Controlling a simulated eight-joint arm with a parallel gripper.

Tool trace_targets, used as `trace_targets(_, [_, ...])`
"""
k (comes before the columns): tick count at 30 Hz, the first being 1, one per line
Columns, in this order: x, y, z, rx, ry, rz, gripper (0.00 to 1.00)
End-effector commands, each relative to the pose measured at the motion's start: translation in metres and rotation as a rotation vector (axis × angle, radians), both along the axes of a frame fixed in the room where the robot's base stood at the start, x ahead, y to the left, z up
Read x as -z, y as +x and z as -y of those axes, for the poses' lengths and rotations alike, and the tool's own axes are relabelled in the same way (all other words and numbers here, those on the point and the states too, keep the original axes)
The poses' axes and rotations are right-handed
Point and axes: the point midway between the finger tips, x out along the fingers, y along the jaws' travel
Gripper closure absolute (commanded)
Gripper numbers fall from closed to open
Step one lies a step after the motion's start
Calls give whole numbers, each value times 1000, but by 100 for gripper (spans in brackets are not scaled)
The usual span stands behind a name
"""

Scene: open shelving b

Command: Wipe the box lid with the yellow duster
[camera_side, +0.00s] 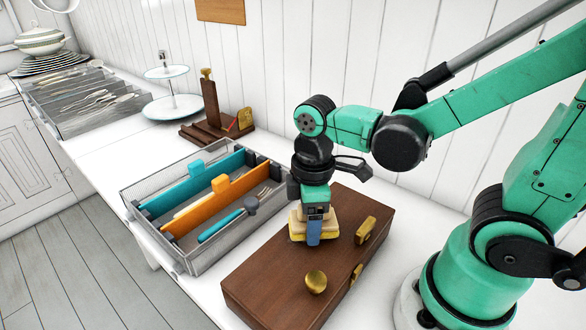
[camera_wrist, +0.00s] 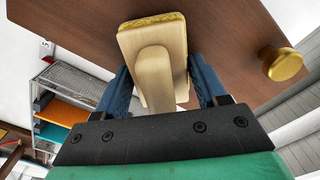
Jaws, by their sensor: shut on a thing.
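The yellow duster (camera_side: 299,234) has a pale wooden back and handle with a yellow pad below. In the side view it sits at the lid's far left part, low over or on the wood; I cannot tell whether the pad touches. My gripper (camera_side: 315,228) points down and is shut on the duster's handle. In the wrist view the duster (camera_wrist: 153,60) is between my blue fingers (camera_wrist: 160,88). The brown wooden box (camera_side: 262,276) is closed, with a brass knob (camera_side: 316,281) on its lid and brass fittings at the right; the knob also shows in the wrist view (camera_wrist: 284,65).
A wire mesh tray (camera_side: 190,262) with teal and orange dividers and utensils stands close left of the box. A wooden stand (camera_side: 217,128) and a tiered plate stand (camera_side: 172,106) are behind it. Cutlery trays (camera_side: 80,103) sit far left. The white wall is behind.

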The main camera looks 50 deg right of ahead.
Motion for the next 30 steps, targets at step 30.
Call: trace_targets(30, [6, 8, -5, 0, 0, 0, 84])
